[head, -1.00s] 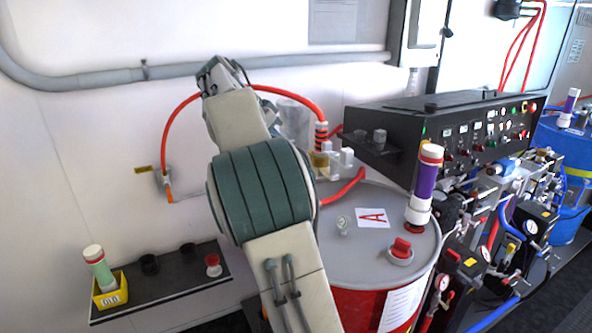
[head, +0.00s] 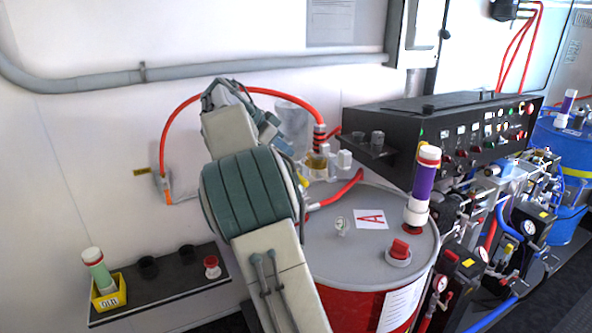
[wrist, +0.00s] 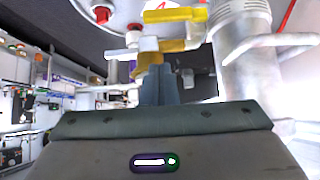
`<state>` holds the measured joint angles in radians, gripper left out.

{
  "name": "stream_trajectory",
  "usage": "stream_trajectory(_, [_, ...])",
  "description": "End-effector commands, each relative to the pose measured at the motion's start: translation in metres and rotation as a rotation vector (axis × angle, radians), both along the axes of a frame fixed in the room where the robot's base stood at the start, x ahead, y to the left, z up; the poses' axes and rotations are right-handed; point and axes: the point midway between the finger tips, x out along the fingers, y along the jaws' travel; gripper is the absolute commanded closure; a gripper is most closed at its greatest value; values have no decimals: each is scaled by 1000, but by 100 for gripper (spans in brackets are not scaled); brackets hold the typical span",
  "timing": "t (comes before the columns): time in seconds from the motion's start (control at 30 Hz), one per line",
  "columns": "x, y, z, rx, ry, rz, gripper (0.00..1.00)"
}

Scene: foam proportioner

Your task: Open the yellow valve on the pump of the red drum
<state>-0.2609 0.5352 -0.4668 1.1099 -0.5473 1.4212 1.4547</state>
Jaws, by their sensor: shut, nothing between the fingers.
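The red drum (head: 365,305) with a grey lid stands at centre right in the head view, with a label "A" on top. Its pump (head: 318,165) rises at the back left of the lid, with an amber part and a red hose. A bit of the yellow valve (head: 303,181) shows just right of my arm. In the wrist view the yellow valve (wrist: 175,15) is a flat bar at top centre, with more yellow on the fitting below it. My gripper (wrist: 158,72) is shut and empty, its fingertips close to that fitting; contact is unclear. My arm hides the fingers in the head view.
A metal cylinder (wrist: 245,70) with a side handle stands close right of my fingers in the wrist view. A black control panel (head: 440,130) is behind the drum. A purple-and-white tube (head: 425,180) stands on the lid. A low shelf (head: 190,285) is at left.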

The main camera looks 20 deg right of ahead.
Motion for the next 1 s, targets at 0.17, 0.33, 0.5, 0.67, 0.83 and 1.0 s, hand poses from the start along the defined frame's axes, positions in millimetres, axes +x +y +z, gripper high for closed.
stream_trajectory(0.17, [0, -29, -26, 0, 4, -2, 100])
stream_trajectory(0.33, [1, -35, -51, 0, 4, 2, 100])
stream_trajectory(0.5, [1, -34, -68, 0, 1, 1, 100])
stream_trajectory(0.67, [1, -35, -74, 0, -1, 1, 100])
stream_trajectory(0.83, [1, -35, -74, 0, -1, 1, 100])
stream_trajectory(1.0, [1, -34, -75, 0, -3, 1, 100])
